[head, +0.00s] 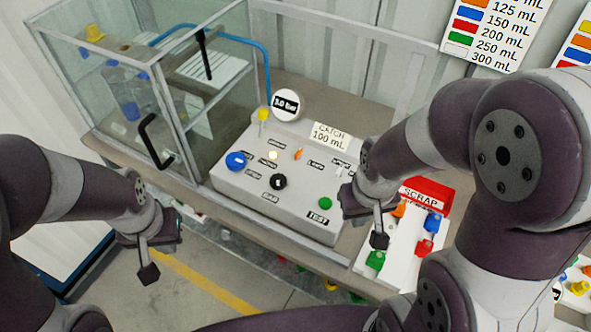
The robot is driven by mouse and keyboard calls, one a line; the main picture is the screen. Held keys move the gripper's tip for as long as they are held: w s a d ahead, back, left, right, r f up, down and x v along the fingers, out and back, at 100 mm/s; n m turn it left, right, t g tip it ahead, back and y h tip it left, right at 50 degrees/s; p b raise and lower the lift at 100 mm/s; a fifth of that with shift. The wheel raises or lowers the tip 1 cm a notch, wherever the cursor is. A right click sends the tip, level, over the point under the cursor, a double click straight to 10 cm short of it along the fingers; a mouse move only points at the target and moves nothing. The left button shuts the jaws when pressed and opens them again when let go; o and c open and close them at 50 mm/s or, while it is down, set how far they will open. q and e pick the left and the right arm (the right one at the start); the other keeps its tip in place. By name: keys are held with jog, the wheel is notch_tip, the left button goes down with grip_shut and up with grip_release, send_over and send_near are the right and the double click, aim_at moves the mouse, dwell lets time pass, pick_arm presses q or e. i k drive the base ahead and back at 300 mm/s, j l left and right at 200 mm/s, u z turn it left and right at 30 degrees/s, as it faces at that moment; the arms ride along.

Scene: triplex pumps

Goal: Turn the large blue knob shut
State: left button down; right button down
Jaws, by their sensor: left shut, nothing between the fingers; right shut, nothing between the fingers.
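The large blue knob (236,161) is on the left of the sloped white control panel (300,212). My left gripper (149,274) is shut and empty, in front of the bench and left of and below the panel, well apart from the knob. Neither gripper touches the knob.
A glass cabinet (120,105) with a black handle stands at left. A red scrap bin (428,194) and white tray (393,275) are at right.

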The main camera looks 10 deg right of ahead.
aim_at(235, 161)
jog(key=i+j+z, duration=0.1)
jog(key=z, duration=0.3)
jog(key=j+z, duration=0.2)
jog(key=z, duration=0.15)
jog(key=i+j+z, duration=0.1)
jog(key=z, duration=0.3)
